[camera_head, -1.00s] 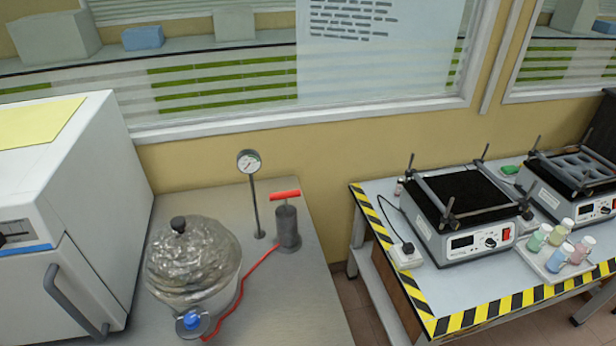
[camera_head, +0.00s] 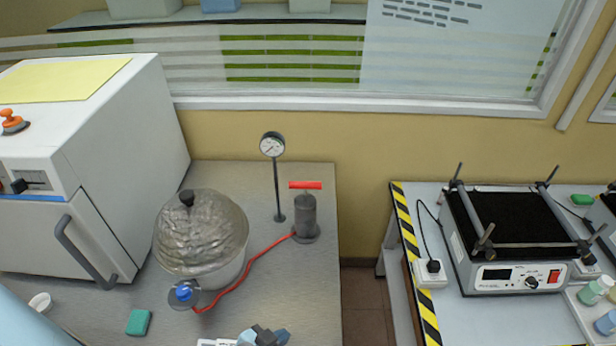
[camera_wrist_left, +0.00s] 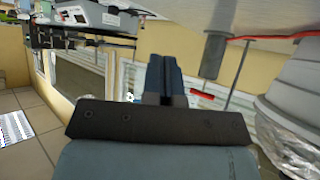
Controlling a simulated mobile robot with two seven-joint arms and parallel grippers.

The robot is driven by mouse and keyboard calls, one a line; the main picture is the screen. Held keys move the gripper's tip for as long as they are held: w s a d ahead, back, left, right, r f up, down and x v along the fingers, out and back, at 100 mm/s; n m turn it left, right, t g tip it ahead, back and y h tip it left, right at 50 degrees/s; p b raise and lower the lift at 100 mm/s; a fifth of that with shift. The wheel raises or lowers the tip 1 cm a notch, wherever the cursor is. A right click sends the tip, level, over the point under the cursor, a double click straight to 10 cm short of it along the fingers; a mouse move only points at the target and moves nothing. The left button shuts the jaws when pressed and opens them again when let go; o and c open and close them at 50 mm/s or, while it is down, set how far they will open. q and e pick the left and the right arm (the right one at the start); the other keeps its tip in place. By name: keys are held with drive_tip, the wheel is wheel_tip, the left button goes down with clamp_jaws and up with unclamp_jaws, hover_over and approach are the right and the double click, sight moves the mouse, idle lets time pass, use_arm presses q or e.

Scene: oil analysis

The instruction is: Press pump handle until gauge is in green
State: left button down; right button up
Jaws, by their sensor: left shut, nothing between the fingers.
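The pump (camera_head: 306,217) is a dark grey cylinder with a red T-shaped handle (camera_head: 305,185), standing upright on the grey bench. The round white gauge (camera_head: 272,145) stands on a thin post behind and left of it; the green zone is too small to make out. My left gripper (camera_head: 264,334) shows at the bottom edge, in front of the pump and apart from it. In the left wrist view its fingers (camera_wrist_left: 164,76) are shut and empty, with the pump (camera_wrist_left: 214,50) and its red handle (camera_wrist_left: 202,92) beyond. My right gripper is not in view.
A teal block (camera_head: 139,322) and a white oven (camera_head: 95,150) are further left. A striped-edge table (camera_head: 408,270) with a hotplate (camera_head: 510,240) stands right, across a gap.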

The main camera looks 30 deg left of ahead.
use_arm(q)
drive_tip(key=w+d+r+m+t+h+b, duration=0.2)
drive_tip(key=w+d+r+m+t+h, duration=0.1)
drive_tip(key=w+r+m, duration=0.45)
drive_tip(key=w+d+r+m+t+h+b, duration=0.1)
drive_tip(key=w+d+r+m+t+h, duration=0.2)
drive_tip(key=w+r+m, duration=0.4)
drive_tip(key=w+d+r+m+g+h+b, duration=0.1)
drive_tip(key=d+r+m+g+h, duration=0.3)
drive_tip(key=m, duration=0.6)
drive_tip(key=w+d+r+m+g+h+b, duration=0.25)
drive_tip(key=m+g, duration=0.35)
drive_tip(key=m, duration=0.5)
drive_tip(key=w+d+r+m+g+h+b, duration=0.1)
drive_tip(key=d+r+m+g+h, duration=0.25)
drive_tip(key=m, duration=0.65)
drive_tip(key=w+a+f+m+g+y+b, duration=0.35)
drive_tip(key=w+a+m+g+y, duration=0.2)
drive_tip(key=a+m+y, duration=0.65)
drive_tip(key=w+a+r+m+t+y, duration=0.2)
drive_tip(key=w+a+r+m+y, duration=0.1)
drive_tip(key=a, duration=0.4)
drive_tip(key=w+a+r+m+t+y+b, duration=0.1)
drive_tip(key=w+a+r+m+t+y, duration=0.1)
drive_tip(key=w+a+r+y, duration=0.3)
drive_tip(key=a+m, duration=0.1)
drive_tip(key=a, duration=0.2)
